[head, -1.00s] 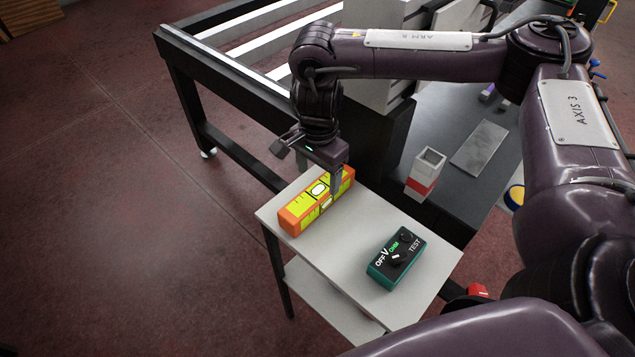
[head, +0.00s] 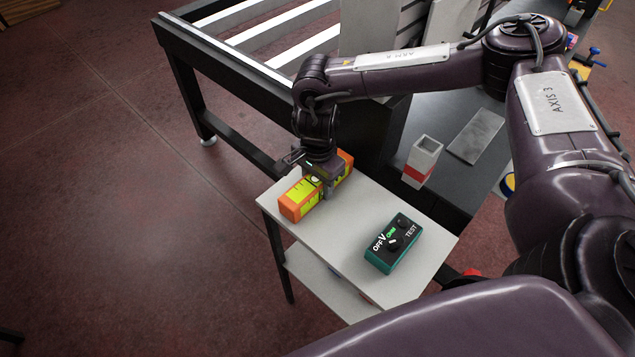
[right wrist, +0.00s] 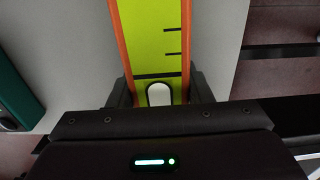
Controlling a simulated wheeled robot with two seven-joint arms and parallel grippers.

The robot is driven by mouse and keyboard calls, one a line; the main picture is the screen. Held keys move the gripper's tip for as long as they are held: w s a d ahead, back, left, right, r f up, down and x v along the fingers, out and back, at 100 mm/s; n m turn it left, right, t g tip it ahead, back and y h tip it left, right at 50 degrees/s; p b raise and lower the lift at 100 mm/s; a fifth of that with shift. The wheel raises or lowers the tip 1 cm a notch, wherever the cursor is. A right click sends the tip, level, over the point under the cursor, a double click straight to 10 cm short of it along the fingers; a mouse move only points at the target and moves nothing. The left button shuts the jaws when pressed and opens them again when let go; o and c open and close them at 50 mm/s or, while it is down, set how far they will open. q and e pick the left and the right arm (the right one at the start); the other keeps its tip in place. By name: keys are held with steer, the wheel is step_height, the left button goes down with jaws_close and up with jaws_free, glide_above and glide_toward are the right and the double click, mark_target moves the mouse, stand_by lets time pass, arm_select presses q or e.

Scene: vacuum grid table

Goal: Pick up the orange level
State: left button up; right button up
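The orange level (head: 293,206) is a long block with orange sides and yellow-green faces, lying on the small white table (head: 340,246) near its far left edge. My right gripper (head: 325,190) is lowered onto the level's middle from above, hiding part of it. In the right wrist view the level (right wrist: 152,35) runs between the two dark fingers (right wrist: 160,92), one beside each long side, with little or no room between. The fingers look open around it; firm contact cannot be made out. The level rests on the tabletop. My left gripper is not in view.
A green tester box (head: 394,243) with black knobs sits on the same table, right of the level. A dark bench (head: 445,190) behind carries a white and red square tube (head: 421,160) and a grey plate (head: 477,136). A black-framed slatted table (head: 240,110) stands at the back left.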

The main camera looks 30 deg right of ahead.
steer(key=shift+w, duration=0.1)
steer(key=c, duration=0.9)
steer(key=shift+r, duration=0.1)
